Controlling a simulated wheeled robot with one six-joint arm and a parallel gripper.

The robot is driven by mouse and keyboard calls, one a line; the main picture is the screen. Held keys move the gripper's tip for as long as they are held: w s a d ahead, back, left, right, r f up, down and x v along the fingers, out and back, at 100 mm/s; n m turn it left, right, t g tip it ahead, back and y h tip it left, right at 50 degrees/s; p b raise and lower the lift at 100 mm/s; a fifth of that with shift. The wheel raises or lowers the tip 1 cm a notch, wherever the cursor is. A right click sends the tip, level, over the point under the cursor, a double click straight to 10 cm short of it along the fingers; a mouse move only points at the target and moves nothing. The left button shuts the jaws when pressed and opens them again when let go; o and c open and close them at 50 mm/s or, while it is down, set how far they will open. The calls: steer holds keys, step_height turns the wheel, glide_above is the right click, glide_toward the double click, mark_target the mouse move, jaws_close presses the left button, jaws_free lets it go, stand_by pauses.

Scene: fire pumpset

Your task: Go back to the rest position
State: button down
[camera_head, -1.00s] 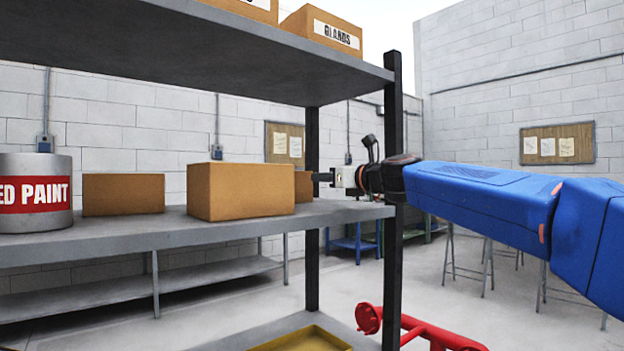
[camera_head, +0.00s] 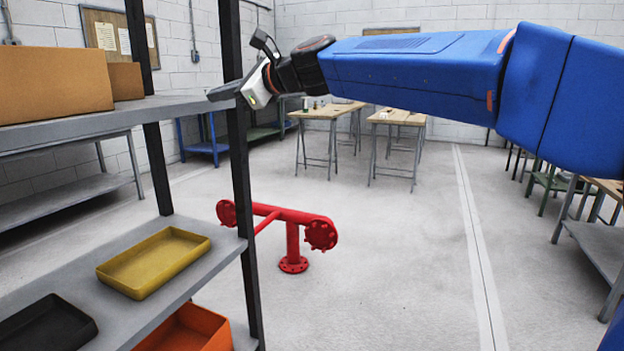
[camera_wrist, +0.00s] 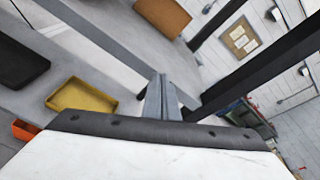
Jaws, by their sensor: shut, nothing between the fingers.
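My gripper (camera_head: 224,92) is at the upper left of the head view, at the end of my blue arm. It is near the shelf rack's dark front post (camera_head: 240,190), beside the edge of the middle shelf (camera_head: 120,118); I cannot tell if it touches. In the wrist view my gripper's fingers (camera_wrist: 164,98) are together with nothing between them. The arm reaches in from the right of the head view.
Cardboard boxes (camera_head: 52,86) stand on the middle shelf. The lower shelf holds a yellow tray (camera_head: 153,262) and a black tray (camera_head: 45,325); an orange bin (camera_head: 188,330) is below. Red pipework (camera_head: 292,235) stands on the floor.

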steer(key=s+d+f+n+h, duration=0.25)
steer(key=d+f, duration=0.25)
steer(key=d, duration=0.3)
steer(key=s+d+f+n+h, duration=0.1)
steer(key=s+d+f+n, duration=0.3)
steer(key=d, duration=0.5)
steer(key=s+d+f+n+g+h, duration=0.1)
steer(key=s+d+f+n+h, duration=0.4)
steer(key=s+d+f, duration=0.8)
steer(key=s+d+f+n+g+h, duration=0.1)
steer(key=s+d+f+n+h, duration=0.4)
steer(key=s+d+f, duration=0.8)
steer(key=d+f, duration=0.7)
steer(key=shift+s+d+f, duration=0.15)
steer(key=shift+s+f, duration=0.15)
steer(key=shift+s, duration=0.05)
steer(key=shift+n, duration=0.35)
